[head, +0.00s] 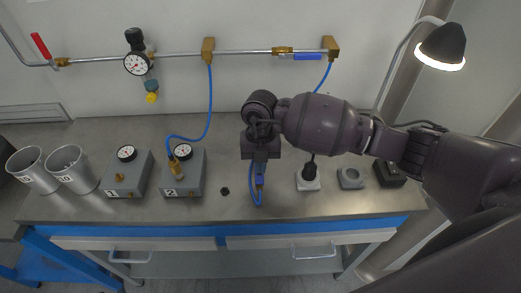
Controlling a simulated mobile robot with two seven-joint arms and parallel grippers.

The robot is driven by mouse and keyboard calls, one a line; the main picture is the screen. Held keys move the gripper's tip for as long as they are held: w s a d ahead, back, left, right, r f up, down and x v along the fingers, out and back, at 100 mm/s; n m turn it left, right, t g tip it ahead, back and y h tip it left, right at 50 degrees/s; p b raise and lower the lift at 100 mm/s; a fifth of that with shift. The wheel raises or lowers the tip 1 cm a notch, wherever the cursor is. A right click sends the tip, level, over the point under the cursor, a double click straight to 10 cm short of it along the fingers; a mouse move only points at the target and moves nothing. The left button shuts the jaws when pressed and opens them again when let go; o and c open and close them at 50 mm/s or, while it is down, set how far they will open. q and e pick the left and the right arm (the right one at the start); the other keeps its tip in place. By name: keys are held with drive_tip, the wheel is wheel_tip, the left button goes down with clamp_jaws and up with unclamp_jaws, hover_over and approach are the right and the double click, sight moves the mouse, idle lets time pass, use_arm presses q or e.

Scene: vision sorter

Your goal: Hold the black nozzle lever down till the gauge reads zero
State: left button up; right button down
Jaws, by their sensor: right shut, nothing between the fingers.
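My right gripper (260,168) points down over the middle of the bench and is shut, with nothing held. A small blue and dark piece, seemingly the nozzle (260,181), shows at its fingertips, with a blue hose loop (254,198) beside it. The black lever cannot be made out; the gripper may hide it, and contact is unclear. Gauges sit on grey box 1 (127,153) and grey box 2 (183,150), and a larger gauge (136,64) is on the wall pipe. Their needles are too small to read. My left gripper is not in view.
A blue hose (209,105) runs from the pipe to box 2. Two metal cups (70,170) stand at left. A small black knob (225,190) lies left of the gripper. A white block (308,181), grey block (350,178) and lamp (441,45) are at right.

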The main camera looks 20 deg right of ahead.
drive_tip(key=shift+s+f, duration=0.1)
drive_tip(key=shift+f, duration=0.55)
drive_tip(key=shift+s+f, duration=0.15)
drive_tip(key=shift+f, duration=0.3)
idle(1.1)
drive_tip(key=shift+f, duration=0.1)
idle(0.6)
idle(0.8)
idle(2.4)
